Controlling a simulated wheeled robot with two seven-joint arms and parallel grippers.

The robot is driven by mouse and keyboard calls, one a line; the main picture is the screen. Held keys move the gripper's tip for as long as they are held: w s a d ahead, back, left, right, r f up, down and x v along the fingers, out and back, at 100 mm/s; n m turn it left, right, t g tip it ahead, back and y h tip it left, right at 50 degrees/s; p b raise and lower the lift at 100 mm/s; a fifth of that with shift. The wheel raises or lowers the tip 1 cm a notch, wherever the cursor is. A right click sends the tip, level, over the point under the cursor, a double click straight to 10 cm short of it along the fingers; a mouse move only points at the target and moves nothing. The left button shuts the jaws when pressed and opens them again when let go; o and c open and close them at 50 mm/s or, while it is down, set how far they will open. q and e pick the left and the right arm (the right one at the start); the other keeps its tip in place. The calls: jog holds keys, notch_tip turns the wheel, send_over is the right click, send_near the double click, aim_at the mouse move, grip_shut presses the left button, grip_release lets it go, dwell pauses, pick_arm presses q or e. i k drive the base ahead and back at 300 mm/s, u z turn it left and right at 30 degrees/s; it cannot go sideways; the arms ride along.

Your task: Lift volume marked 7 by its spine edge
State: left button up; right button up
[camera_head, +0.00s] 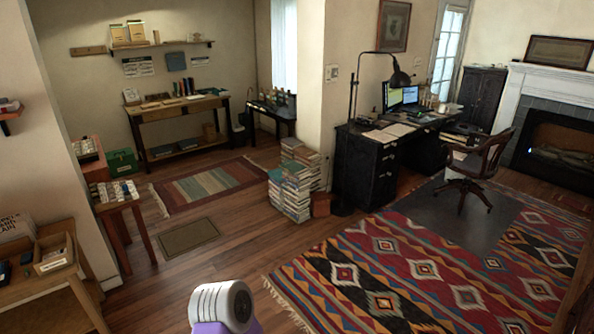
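I cannot make out a volume marked 7; the books are too small and far off to read. Stacks of books (291,188) stand on the floor beside the wall corner, near the middle of the view. A short row of upright books (184,87) stands on the wooden table against the far wall. More books (119,35) stand on the wall shelf above it. Neither of my grippers shows in the head view.
A dark desk (367,170) with monitors and a lamp stands right of the stacks. A wooden chair (480,165) is beside it. A small table (118,204) with little items is at left. Bare floor (225,245) lies before the stacks.

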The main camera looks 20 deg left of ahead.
aim_at(295, 168)
jog(key=i, duration=1.8)
jog(key=u, duration=0.35)
jog(key=i, duration=2.5)
jog(key=u, duration=0.9)
jog(key=i, duration=2.15)
jog(key=u, duration=0.2)
